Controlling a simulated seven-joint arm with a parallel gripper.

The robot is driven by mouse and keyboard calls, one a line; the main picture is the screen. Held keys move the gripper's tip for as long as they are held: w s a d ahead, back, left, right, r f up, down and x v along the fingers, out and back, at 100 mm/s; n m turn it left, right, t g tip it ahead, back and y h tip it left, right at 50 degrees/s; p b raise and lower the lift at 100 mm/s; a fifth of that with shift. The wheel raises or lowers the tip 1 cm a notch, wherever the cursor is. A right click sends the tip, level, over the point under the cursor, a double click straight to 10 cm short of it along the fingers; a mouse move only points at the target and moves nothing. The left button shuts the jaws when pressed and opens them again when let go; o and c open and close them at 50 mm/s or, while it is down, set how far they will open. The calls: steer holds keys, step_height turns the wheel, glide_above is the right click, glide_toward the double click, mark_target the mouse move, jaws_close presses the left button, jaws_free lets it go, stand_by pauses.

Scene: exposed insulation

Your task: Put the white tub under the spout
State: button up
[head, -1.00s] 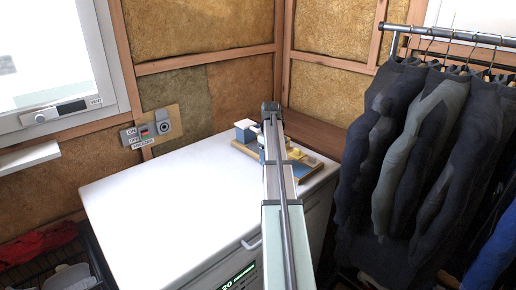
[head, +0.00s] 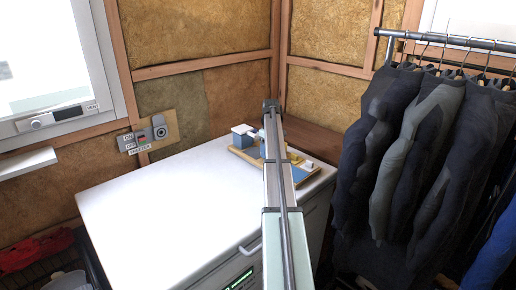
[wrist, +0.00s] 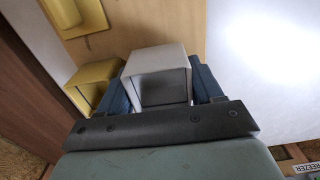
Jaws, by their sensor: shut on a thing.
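In the wrist view, the white tub (wrist: 160,62) sits between the two dark blue fingers of my gripper (wrist: 161,92), which is shut on it. The tub's grey inside faces the camera. A yellow open tub (wrist: 90,88) is just left of the left finger. In the head view, my arm hides most of the gripper and the held tub. I cannot clearly make out the spout. I cannot tell whether the held tub touches the board.
A wooden board (wrist: 135,32) lies on the back right of the white freezer top (head: 160,200). A yellow piece (wrist: 75,14) lies on it. The freezer top left of the board is clear. Hanging dark clothes (head: 365,150) are close on the right.

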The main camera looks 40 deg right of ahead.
mark_target(258, 154)
steer(key=shift+w, duration=1.8)
steer(key=w, duration=0.3)
steer(key=shift+w, duration=0.25)
steer(key=shift+w+f, duration=0.2)
steer(key=shift+f, duration=0.5)
steer(key=shift+a+f, duration=0.1)
steer(key=shift+f, duration=0.3)
